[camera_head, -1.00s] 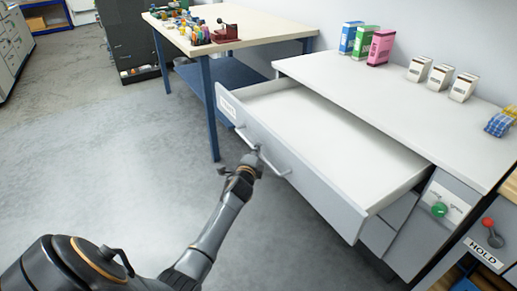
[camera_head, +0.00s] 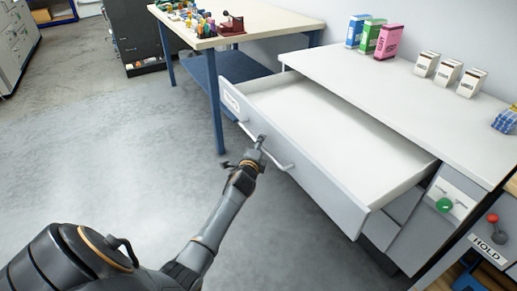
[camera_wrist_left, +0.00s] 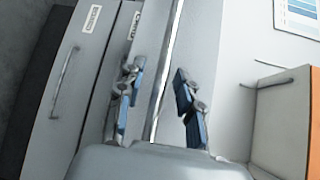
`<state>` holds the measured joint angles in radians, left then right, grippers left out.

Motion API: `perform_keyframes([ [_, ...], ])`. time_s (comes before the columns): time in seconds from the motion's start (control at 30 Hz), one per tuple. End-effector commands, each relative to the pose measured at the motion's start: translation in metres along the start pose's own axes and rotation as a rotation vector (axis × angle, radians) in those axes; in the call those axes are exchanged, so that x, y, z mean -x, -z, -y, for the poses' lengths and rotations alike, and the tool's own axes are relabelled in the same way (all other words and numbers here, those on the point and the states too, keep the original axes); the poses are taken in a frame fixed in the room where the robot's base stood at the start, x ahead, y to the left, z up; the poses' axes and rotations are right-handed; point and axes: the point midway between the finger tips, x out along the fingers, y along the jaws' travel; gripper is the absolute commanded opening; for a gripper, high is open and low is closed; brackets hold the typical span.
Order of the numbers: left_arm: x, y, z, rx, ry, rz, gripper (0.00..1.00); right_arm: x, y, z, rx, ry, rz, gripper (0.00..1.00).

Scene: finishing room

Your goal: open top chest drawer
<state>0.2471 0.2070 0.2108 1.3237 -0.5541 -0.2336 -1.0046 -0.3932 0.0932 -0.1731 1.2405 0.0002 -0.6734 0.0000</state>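The top chest drawer (camera_head: 300,138) is pulled well out of the white-topped chest (camera_head: 398,92), and its empty, pale inside shows. A long bar handle (camera_head: 279,163) runs along its front; the handle also shows in the left wrist view (camera_wrist_left: 174,45). My left gripper (camera_head: 252,153) is at the middle of this handle in the head view. In the left wrist view the two blue-padded fingers of my left gripper (camera_wrist_left: 160,103) are spread apart, with the bar between them and a gap visible on each side. My right gripper is not in view.
A workbench (camera_head: 246,38) with small items and a red tool stands behind the drawer's left end. Colored boxes (camera_head: 388,40) and white packets (camera_head: 448,73) stand on the chest top. A green knob (camera_head: 444,204) and a HOLD panel (camera_head: 488,250) are at right. Floor at left is clear.

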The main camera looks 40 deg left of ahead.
Motion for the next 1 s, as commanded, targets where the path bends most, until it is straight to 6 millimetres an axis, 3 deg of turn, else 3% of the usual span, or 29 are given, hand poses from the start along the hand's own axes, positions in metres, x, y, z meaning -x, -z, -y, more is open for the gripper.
perform_keyframes([
  [0.17,0.016,0.000,-0.001,-0.001,-0.001,-0.001,0.36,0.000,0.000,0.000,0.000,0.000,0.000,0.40],
  [0.6,0.100,0.001,-0.002,0.000,-0.002,-0.002,0.36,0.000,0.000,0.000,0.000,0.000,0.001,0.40],
  [0.8,0.117,0.001,-0.001,0.000,-0.001,-0.001,0.36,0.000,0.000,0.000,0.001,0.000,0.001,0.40],
  [1.0,0.119,0.001,-0.001,0.000,-0.001,-0.001,0.36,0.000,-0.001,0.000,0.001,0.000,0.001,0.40],
])
